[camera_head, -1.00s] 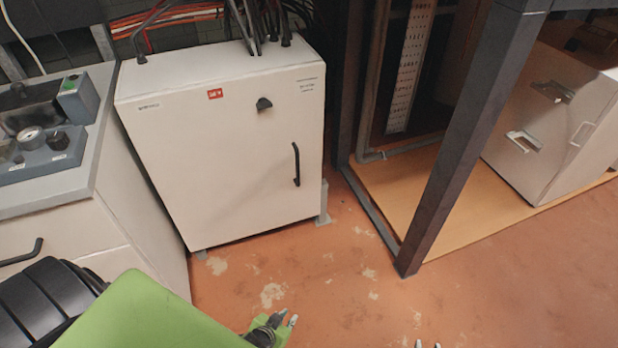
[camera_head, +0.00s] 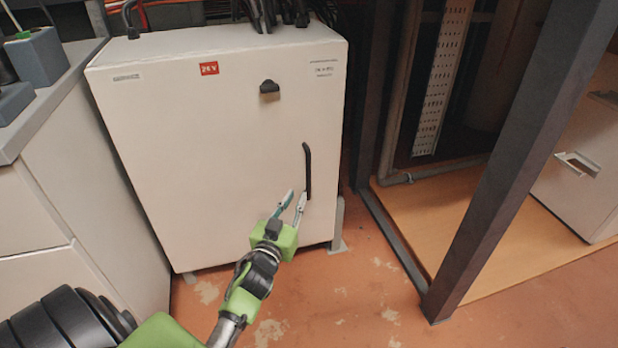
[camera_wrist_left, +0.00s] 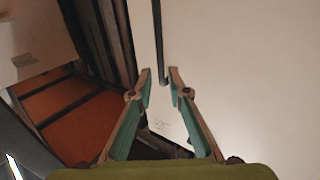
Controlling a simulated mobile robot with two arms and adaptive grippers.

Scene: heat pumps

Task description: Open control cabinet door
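The control cabinet (camera_head: 200,150) is a white box with a red label, and its door is closed. A dark rotary knob (camera_head: 269,87) sits near the top of the door. A black vertical bar handle (camera_head: 307,171) is at the door's right side. My left gripper (camera_head: 295,196) is open in front of the door, close to the handle's lower end. In the left wrist view, the handle (camera_wrist_left: 158,40) ends just beyond and between the open fingertips (camera_wrist_left: 160,76). Nothing is held. I cannot tell if a finger touches the handle. My right gripper is not in view.
A dark metal post (camera_head: 500,160) stands right of the cabinet, with a wooden floor panel (camera_head: 455,205) behind it. A grey-white console (camera_head: 90,180) stands close on the left. Reddish floor (camera_head: 370,290) is free in front.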

